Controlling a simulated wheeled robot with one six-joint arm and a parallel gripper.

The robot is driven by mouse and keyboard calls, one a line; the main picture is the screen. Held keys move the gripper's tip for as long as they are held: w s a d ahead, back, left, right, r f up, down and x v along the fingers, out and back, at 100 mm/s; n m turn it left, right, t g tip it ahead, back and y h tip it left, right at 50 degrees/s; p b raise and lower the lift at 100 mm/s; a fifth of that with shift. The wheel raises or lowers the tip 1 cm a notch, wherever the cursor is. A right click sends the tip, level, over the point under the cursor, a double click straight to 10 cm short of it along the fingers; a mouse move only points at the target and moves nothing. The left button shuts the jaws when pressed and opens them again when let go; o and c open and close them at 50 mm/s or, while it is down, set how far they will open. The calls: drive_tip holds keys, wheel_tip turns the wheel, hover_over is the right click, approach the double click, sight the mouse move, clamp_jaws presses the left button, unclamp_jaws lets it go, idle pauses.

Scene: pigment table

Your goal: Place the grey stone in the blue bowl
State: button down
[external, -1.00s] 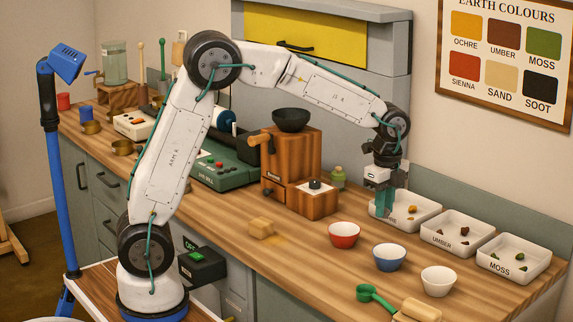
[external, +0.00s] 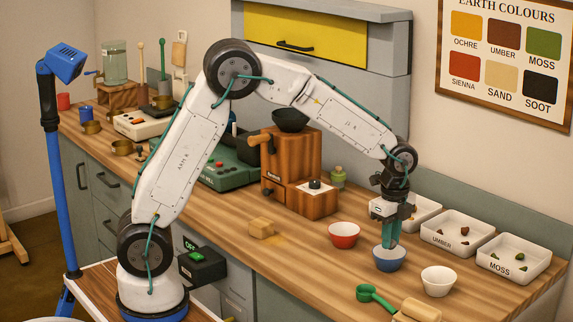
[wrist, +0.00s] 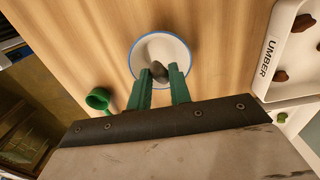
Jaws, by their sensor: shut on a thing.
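My gripper (external: 390,246) points down at the blue bowl (external: 389,264) on the wooden counter. Its teal fingertips are at or just above the bowl's rim in the external view. In the wrist view the bowl shows a pale inside and a blue rim (wrist: 134,47). There the fingertips (wrist: 160,72) are shut on a small dark grey stone (wrist: 159,74), which shows over the bowl's inside. I cannot tell whether the stone touches the bowl. The stone is hidden in the external view.
A red bowl (external: 344,241) stands left of the blue bowl, and a white bowl (external: 438,288) to its right. A green scoop (external: 366,292) lies in front. White trays line the back, including umber (external: 455,245) and moss (external: 514,274). A wooden mill (external: 294,155) stands further left.

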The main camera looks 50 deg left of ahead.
drive_tip(key=shift+f, duration=1.35)
drive_tip(key=c, duration=1.2)
unclamp_jaws()
drive_tip(key=shift+r, duration=0.1)
wheel_tip(320, 180, up, 7)
drive_tip(key=shift+f, duration=0.1)
